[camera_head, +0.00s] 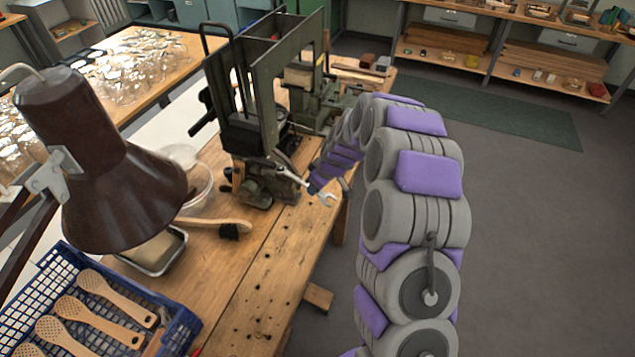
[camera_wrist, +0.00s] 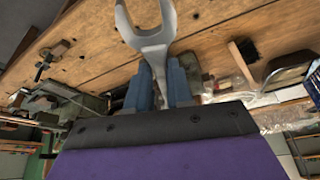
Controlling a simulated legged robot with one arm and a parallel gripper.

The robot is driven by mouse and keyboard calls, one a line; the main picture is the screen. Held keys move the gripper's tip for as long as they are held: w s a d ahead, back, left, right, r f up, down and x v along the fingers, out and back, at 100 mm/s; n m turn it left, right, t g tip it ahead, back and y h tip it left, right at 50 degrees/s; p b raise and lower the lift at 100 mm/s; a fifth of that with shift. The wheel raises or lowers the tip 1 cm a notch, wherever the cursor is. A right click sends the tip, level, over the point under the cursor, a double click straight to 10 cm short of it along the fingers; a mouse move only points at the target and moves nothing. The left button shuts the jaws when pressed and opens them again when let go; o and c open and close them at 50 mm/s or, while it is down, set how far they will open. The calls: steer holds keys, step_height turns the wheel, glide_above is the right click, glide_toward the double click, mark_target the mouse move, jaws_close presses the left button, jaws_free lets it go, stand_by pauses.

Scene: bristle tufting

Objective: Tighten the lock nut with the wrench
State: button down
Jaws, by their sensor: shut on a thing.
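The wrench (camera_head: 322,195) is silver-grey, with its open jaw end pointing right and down over the front edge of the bench in the head view. In the wrist view the wrench (camera_wrist: 148,30) shows its forked jaw at the top. My gripper (camera_wrist: 160,82) is shut on the wrench; its two blue-grey fingers sit on either side of the shank. In the head view my gripper (camera_head: 312,186) is small and partly hidden beside the green machine (camera_head: 250,110). The wrench is apart from the machine's front as far as I can see. I cannot make out the lock nut.
The wooden bench (camera_head: 262,270) has a row of small holes. A brush (camera_head: 215,225), a metal tray (camera_head: 160,250), a blue crate (camera_head: 180,335) of wooden brush backs and a brown lamp (camera_head: 115,170) are at left. The floor (camera_head: 520,220) at right is clear.

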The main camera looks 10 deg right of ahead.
steer(key=shift+s+a+m+p, duration=0.5)
steer(key=shift+a+m+p, duration=0.2)
steer(key=shift+p, duration=0.1)
steer(key=shift+a, duration=0.1)
steer(key=shift+s+a+m+t+h+p, duration=0.35)
steer(key=shift+a+m+p, duration=0.2)
steer(key=shift+p, duration=0.3)
steer(key=shift+s+a+m+h+p, duration=0.3)
steer(key=shift+a+m+p, duration=0.35)
steer(key=shift+p, duration=0.3)
steer(key=shift+a, duration=0.1)
steer(key=shift+w+d+n+b, duration=0.2)
steer(key=shift+d+n+b, duration=0.25)
steer(key=shift+b, duration=0.4)
steer(key=shift+w+d+n+b, duration=0.2)
steer(key=shift+d+n+b, duration=0.2)
steer(key=shift+b, duration=0.45)
steer(key=shift+r, duration=0.15)
